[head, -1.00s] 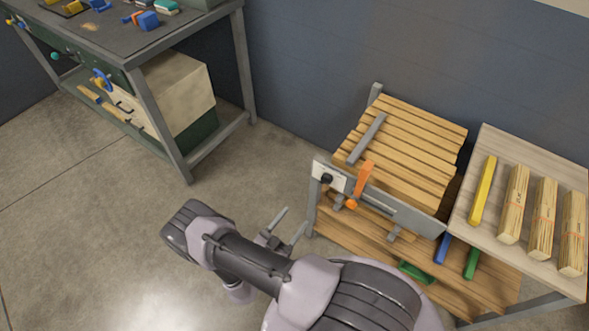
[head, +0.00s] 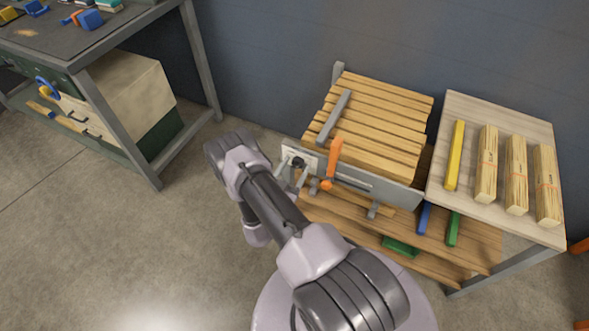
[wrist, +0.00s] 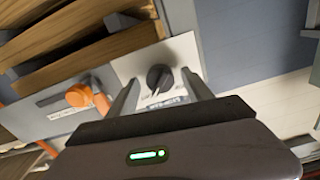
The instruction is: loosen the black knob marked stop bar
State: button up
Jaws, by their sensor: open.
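The black knob (wrist: 159,78) sits on a white plate (wrist: 138,63) with a small printed label below it that is too blurred to read. In the head view the knob (head: 298,163) is on the left end of the slatted rack's front rail. My gripper (wrist: 155,85) is open, with one finger on each side of the knob in the wrist view. I cannot tell whether the fingers touch it. In the head view the gripper (head: 290,178) is close to the plate, partly hidden by my wrist.
An orange lever (head: 334,158) stands just right of the knob and shows as an orange knob (wrist: 79,95) in the wrist view. A side table (head: 478,200) holds a yellow bar and wood bundles. A workbench (head: 125,50) stands left; floor between is open.

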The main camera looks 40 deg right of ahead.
jog(key=shift+c, duration=0.2)
grip_shut()
jog(key=shift+s+f+n+p, duration=0.1)
jog(key=shift+n+p, duration=0.35)
jog(key=shift+n, duration=8.55)
